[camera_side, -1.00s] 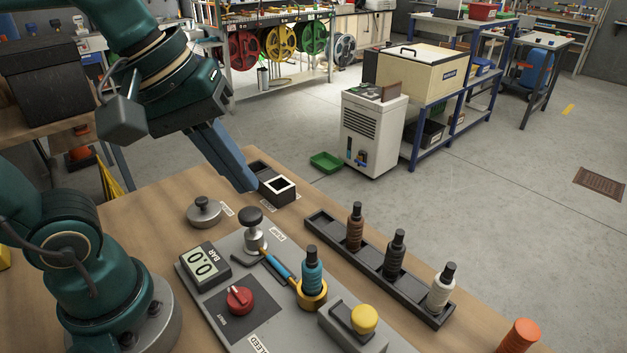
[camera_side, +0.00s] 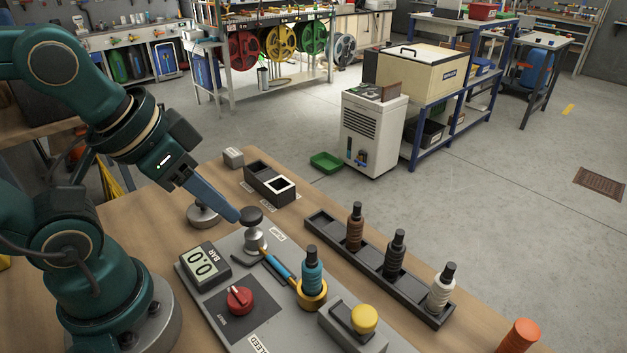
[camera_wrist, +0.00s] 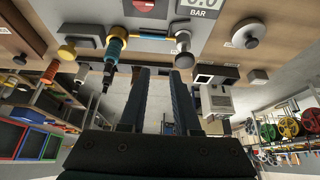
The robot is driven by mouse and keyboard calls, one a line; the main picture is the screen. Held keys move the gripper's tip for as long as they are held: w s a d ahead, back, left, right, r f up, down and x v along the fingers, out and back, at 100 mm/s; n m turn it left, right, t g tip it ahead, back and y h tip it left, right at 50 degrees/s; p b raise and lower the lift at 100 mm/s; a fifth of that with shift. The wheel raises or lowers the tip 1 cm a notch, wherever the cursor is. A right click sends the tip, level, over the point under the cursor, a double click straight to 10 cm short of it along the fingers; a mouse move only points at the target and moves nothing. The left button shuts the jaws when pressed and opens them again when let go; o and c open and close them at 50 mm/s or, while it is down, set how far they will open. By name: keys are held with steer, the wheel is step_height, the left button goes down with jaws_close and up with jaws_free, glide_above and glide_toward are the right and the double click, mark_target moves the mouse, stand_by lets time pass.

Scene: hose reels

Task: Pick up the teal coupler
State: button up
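The teal coupler (camera_side: 312,273) has a black top and stands upright in a yellow ring (camera_side: 312,297) on the grey panel. A blue and yellow hose or handle lies beside the ring. In the wrist view the teal coupler (camera_wrist: 114,47) is left of the fingers, apart from them. My gripper (camera_side: 236,216) is to the left of the coupler in the side view, near the black-topped knob. In the wrist view my gripper (camera_wrist: 160,72) has two fingers with a clear gap and nothing between them. The side view does not separate the two fingers.
The black-topped post (camera_side: 252,228) stands close to my fingertips. A black rack (camera_side: 375,265) holds brown, black and white couplers. The panel also carries a gauge (camera_side: 205,268), red knob (camera_side: 239,299) and yellow button (camera_side: 364,318). A grey round weight (camera_side: 203,219) and black box (camera_side: 259,182) are nearby.

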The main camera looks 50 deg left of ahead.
steer(key=shift+o, duration=0.8)
